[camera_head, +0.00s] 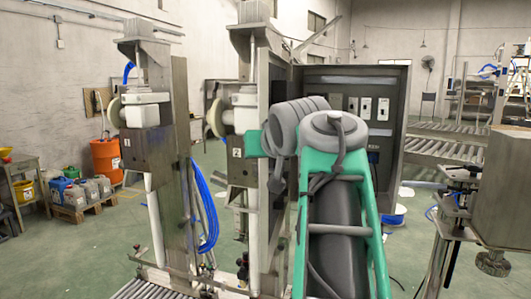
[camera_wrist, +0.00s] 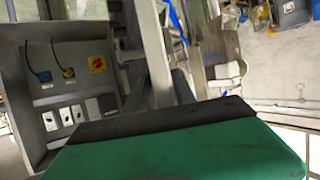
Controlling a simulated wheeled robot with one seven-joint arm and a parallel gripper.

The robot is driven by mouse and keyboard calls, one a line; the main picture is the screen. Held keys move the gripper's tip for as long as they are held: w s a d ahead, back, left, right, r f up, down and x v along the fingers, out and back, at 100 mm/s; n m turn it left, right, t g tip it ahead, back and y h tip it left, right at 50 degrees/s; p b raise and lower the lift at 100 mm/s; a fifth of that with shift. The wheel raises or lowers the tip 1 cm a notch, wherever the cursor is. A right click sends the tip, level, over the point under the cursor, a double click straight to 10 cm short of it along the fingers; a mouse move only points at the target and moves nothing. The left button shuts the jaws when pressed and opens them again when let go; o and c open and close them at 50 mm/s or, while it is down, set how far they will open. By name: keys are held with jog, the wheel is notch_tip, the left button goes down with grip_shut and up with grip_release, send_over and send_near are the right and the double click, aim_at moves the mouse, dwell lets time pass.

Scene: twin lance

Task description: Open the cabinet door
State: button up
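A dark grey cabinet (camera_head: 400,100) stands behind my green and grey arm in the head view. Its frame surrounds a recessed panel with a row of white switches. The wrist view shows the cabinet panel (camera_wrist: 70,90) at left, with a red and yellow rotary switch, blue and yellow plugs and white switches. My arm hides the cabinet's lower left. My gripper's green body with a dark edge (camera_wrist: 180,145) fills the bottom of the wrist view.
Two tall machine columns (camera_head: 150,140) with white cylinders and blue hoses stand left of my arm. A roller conveyor (camera_head: 440,150) runs behind at right. A metal machine (camera_head: 500,200) stands at the right edge. Green floor is open at far left, near an orange drum (camera_head: 106,160).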

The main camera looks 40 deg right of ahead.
jog(key=shift+o, duration=0.7)
jog(key=shift+w, duration=0.3)
jog(key=shift+s, duration=0.15)
